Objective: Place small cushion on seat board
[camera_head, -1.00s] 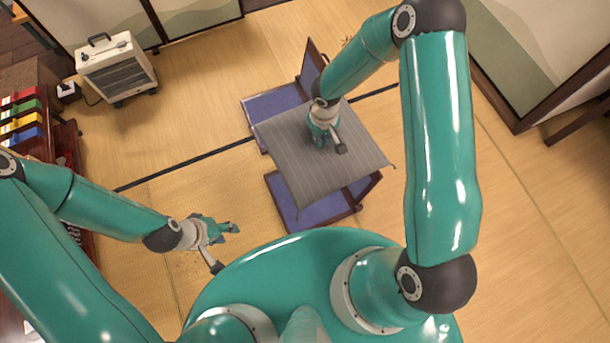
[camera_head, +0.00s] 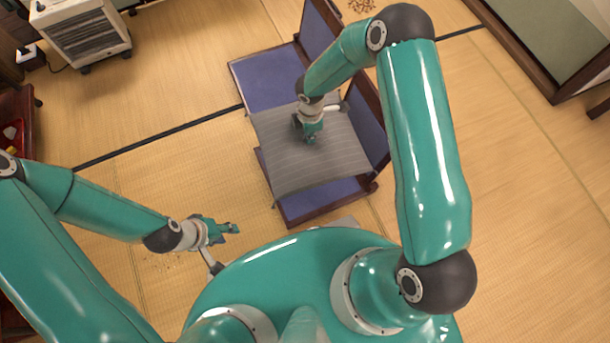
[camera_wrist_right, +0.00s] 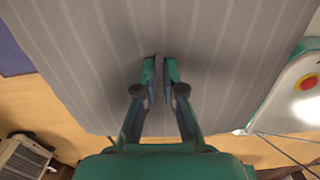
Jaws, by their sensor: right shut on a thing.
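The small cushion (camera_head: 285,165) is a flat grey square with pale stripes. My right gripper (camera_head: 309,138) is shut on it near its middle, and the pinched cloth also shows between the fingers in the right wrist view (camera_wrist_right: 159,82). The cushion hangs over two low wooden floor chairs. The nearer chair's blue seat board (camera_head: 310,207) shows along the cushion's front edge; the rest is hidden under it. The farther chair's blue seat board (camera_head: 262,78) is mostly bare. My left gripper (camera_head: 228,229) hangs low over the mat, away from the cushion; its jaw opening is unclear.
The nearer backrest (camera_head: 368,115) and farther backrest (camera_head: 320,28) rise on the right of the seats. A white heater (camera_head: 82,35) stands at the upper left. A dark wooden shelf (camera_head: 18,105) is at the left edge. Tatami (camera_head: 520,200) is clear at right.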

